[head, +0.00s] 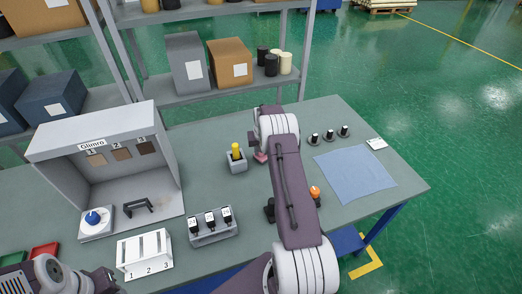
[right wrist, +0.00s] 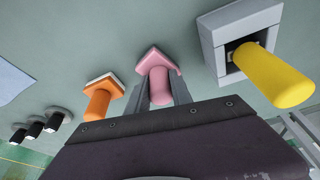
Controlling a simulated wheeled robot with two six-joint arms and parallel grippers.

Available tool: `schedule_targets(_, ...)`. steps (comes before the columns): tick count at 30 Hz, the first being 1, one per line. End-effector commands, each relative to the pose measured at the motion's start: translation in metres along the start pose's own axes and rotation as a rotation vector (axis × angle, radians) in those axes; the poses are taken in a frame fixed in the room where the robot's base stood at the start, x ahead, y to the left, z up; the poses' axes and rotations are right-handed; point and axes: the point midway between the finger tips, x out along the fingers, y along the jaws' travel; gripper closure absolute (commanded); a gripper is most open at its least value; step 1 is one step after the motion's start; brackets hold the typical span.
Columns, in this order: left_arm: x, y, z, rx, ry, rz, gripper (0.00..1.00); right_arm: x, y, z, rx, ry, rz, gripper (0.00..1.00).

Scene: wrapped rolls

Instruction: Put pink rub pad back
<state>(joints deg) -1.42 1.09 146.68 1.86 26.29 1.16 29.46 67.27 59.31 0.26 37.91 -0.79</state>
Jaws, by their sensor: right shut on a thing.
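The pink rub pad (right wrist: 158,70) has a pink handle and a flat pointed base. My right gripper (right wrist: 160,94) is shut on its handle. In the head view only a bit of the pink pad (head: 261,157) shows beside my right arm, whose gripper is mostly hidden. I cannot tell whether its base touches the table. A yellow-handled pad (head: 236,150) stands in a square grey holder (head: 237,166), just left of the pink pad. An orange pad (right wrist: 100,100) stands on the other side. At the lower left my left gripper (head: 103,281) is cut off and unclear.
Grey-white booth (head: 165,160) stands at the left with a blue-knobbed block (head: 94,219). A rack of black-capped bottles (head: 212,236) and a numbered white rack (head: 145,254) stand in front. A blue cloth (head: 355,174) and several dark pegs (head: 329,135) are at the right.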

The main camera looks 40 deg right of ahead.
Motion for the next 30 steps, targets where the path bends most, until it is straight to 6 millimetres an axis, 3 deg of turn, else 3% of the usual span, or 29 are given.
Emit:
schedule_targets(2, 0.004, 0.000, 0.001, 0.000, 0.000, 0.000, 0.64, 0.004, 0.000, 0.001, 0.000, 0.000, 0.000, 1.00)
schedule_targets(3, 0.003, 0.000, 0.000, 0.000, 0.000, 0.000, 0.64, 0.003, 0.000, 0.001, 0.000, 0.000, 0.000, 0.68)
schedule_targets(5, 0.003, 0.000, 0.000, 0.000, 0.000, 0.000, 0.64, 0.003, 0.000, 0.001, 0.000, 0.000, 0.000, 0.52)
schedule_targets(17, 0.000, 0.000, 0.000, 0.000, 0.000, 0.000, 0.64, -0.006, 0.000, -0.001, 0.000, 0.001, 0.000, 0.52)
schedule_targets(30, 0.013, 0.000, 0.001, 0.000, 0.000, 0.000, 0.64, -0.100, 0.000, -0.001, 0.000, 0.003, 0.000, 0.52)
